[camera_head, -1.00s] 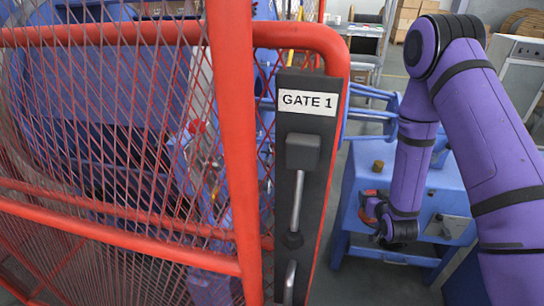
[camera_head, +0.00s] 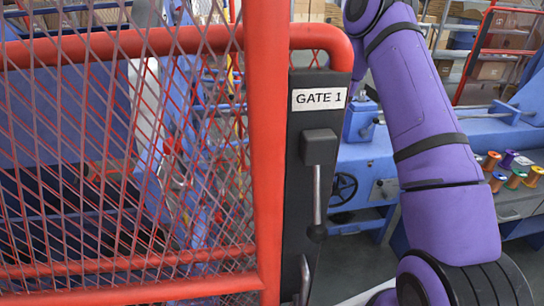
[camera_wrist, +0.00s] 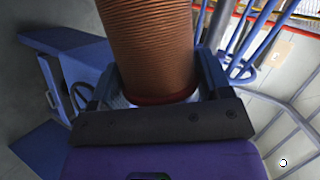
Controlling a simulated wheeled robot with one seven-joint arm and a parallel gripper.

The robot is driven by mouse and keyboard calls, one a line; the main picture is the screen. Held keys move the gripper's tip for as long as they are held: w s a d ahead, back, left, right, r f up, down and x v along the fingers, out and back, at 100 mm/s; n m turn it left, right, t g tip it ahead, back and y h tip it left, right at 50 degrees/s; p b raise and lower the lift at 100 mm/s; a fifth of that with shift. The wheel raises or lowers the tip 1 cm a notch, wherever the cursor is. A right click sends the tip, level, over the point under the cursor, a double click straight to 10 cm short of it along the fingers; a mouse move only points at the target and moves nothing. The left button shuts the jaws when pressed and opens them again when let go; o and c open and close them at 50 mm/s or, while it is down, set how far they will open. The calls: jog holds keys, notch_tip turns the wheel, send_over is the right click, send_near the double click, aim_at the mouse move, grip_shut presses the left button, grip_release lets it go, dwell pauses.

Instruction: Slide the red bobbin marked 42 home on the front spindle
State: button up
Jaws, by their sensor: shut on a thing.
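In the wrist view a bobbin (camera_wrist: 150,45) wound with copper-coloured wire stands between the fingers of my gripper (camera_wrist: 158,82). A red flange (camera_wrist: 165,99) shows at its near end. My gripper is shut on this bobbin, with a blue finger on each side. No number 42 can be read on it from here, and its far end is cut off by the picture edge. My gripper and the bobbin do not show in the head view. I cannot make out the front spindle in either view.
A red mesh guard (camera_head: 120,160) fills the left of the head view, with blue machinery behind it. Its dark latch post, labelled GATE 1 (camera_head: 319,99), stands mid-picture. A blue bench (camera_head: 365,160) and several small coloured spools (camera_head: 500,175) are at the right.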

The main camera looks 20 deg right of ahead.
jog(key=w+r+m, duration=0.1)
jog(key=w+r+m+t, duration=0.1)
jog(key=r+m, duration=0.1)
jog(key=shift+a+m, duration=0.2)
jog(key=shift+m, duration=0.1)
dwell(0.3)
jog(key=shift+w+a, duration=0.15)
jog(key=shift+a, duration=0.7)
jog(key=shift+w+a, duration=0.1)
jog(key=shift+a, duration=0.75)
jog(key=shift+a, duration=0.2)
dwell(0.6)
jog(key=shift+w+a, duration=0.2)
jog(key=shift+a, duration=0.55)
jog(key=shift+w+a, duration=0.15)
jog(key=shift+a, duration=0.6)
jog(key=shift+a, duration=0.25)
jog(key=shift+w+a, duration=0.25)
jog(key=shift+a, duration=0.9)
jog(key=shift+w+a, duration=0.2)
jog(key=shift+a, duration=0.95)
jog(key=shift+w+a, duration=0.25)
jog(key=shift+a, duration=0.9)
jog(key=shift+a, duration=0.2)
jog(key=shift+w+a, duration=0.2)
jog(key=shift+a, duration=0.6)
jog(key=shift+w+a, duration=0.2)
jog(key=shift+a, duration=0.6)
